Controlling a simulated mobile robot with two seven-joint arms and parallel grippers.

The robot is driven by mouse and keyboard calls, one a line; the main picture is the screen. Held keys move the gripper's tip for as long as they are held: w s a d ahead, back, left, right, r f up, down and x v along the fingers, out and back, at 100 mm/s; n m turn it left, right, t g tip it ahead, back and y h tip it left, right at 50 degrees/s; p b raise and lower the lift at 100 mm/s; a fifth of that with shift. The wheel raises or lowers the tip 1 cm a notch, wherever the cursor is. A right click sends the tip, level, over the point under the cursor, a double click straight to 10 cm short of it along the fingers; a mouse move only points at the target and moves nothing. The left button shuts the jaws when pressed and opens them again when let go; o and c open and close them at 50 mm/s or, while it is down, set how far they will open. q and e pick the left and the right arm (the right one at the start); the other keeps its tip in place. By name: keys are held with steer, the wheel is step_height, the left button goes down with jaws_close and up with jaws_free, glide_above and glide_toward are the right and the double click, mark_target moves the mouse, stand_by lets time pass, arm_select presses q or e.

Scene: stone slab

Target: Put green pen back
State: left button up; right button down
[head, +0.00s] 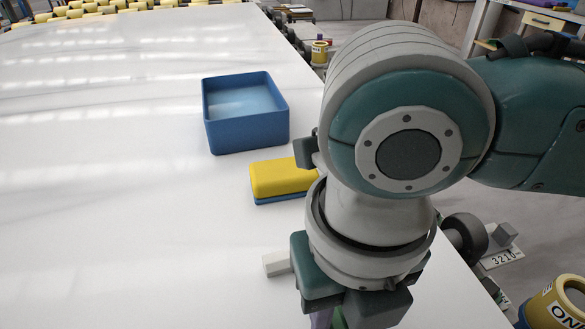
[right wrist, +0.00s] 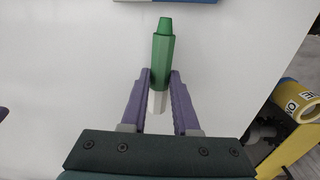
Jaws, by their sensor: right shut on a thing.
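The green pen (right wrist: 162,48) is between the purple fingers of my right gripper (right wrist: 160,82) in the right wrist view. The gripper is shut on it, and the pen's white part shows between the fingers, with its green end pointing away. In the head view my right arm covers most of the gripper and pen. A blue open box (head: 247,133) stands on the white slab (head: 120,180), beyond the gripper; it looks empty.
A yellow and blue block (head: 282,177) lies between the box and my right arm. A small white piece (head: 276,263) shows left of my right gripper. The slab's right edge runs close under my arm. The slab's left side is clear.

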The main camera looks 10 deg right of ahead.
arm_select(q)
steer(key=shift+f, duration=0.2)
arm_select(e)
steer(key=shift+f, duration=0.5)
steer(key=shift+r, duration=0.1)
steer(key=c, duration=0.7)
jaws_free()
steer(key=shift+o, duration=0.2)
